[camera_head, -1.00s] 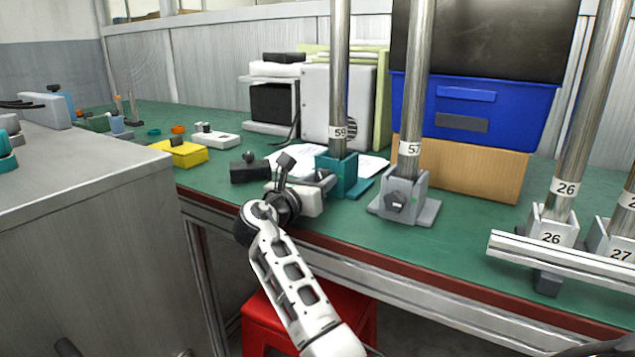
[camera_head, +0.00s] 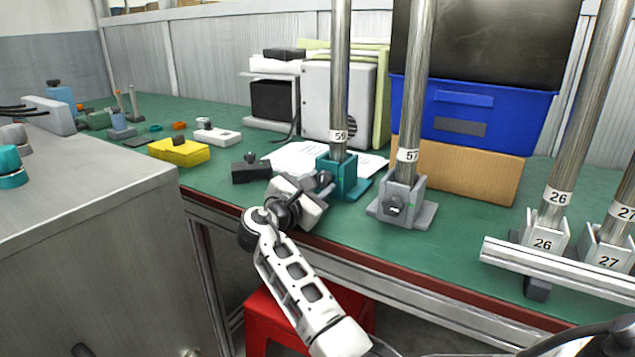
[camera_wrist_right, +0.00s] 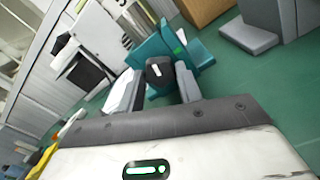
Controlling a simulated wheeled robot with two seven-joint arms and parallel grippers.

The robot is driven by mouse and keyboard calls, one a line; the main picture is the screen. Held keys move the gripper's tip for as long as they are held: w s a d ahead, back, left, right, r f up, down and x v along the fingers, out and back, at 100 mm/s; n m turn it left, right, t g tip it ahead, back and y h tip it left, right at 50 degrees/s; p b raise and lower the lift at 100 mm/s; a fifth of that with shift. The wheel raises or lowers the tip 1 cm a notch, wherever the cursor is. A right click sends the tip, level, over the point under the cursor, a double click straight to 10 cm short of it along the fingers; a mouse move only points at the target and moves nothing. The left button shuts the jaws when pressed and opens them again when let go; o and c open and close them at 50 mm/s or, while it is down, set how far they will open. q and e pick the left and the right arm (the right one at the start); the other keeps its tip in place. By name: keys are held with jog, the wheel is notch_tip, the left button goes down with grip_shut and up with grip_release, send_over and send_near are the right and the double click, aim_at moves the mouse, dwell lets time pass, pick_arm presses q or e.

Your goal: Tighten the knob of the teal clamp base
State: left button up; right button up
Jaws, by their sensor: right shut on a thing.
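The teal clamp base (camera_head: 345,182) stands on the green bench and holds an upright metal pole (camera_head: 340,80) labelled 59. Its knob is dark with a white mark and shows in the wrist view (camera_wrist_right: 157,72), on the side of the base facing my gripper. My right gripper (camera_head: 323,181) is at that side, its body rolled at a tilt. Its two fingers (camera_wrist_right: 160,88) are on either side of the knob, shut on it. In the head view the fingers mostly hide the knob. My left gripper is not in view.
A grey clamp base (camera_head: 405,205) with pole 57 stands close to the right. A small black block (camera_head: 250,171) lies left of my gripper, with papers (camera_head: 290,158) behind. A cardboard box (camera_head: 470,170) carries a blue bin (camera_head: 480,110). A red stool (camera_head: 262,325) is below the bench.

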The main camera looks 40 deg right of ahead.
jog(key=shift+m, duration=0.3)
jog(key=shift+f, duration=0.1)
jog(key=o, duration=1)
jog(key=shift+a, duration=0.1)
jog(key=p+v, duration=0.2)
jog(key=v, duration=1.4)
jog(key=shift+p, duration=0.3)
